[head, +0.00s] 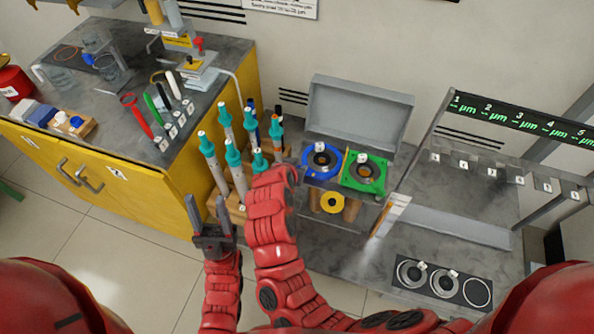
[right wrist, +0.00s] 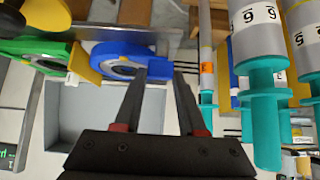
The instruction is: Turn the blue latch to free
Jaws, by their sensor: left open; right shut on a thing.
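The blue latch (head: 308,172) is a round blue ring with a dark centre, beside a green one on the grey unit. It also shows in the right wrist view (right wrist: 112,49), where its blue tab lies between the fingers of my right gripper (right wrist: 160,74). My right gripper is shut on that tab; in the head view my own arm hides its fingertips. My left gripper (head: 208,208) is open and empty, left of my right arm and in front of the teal-ended rods.
The green latch (head: 379,186) sits right of the blue one, with a yellow ring (head: 332,203) below. Teal-capped rods (head: 233,158) stand close left of my right gripper. A raised grey lid (head: 355,115) stands behind. A numbered rack (head: 470,182) is at right.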

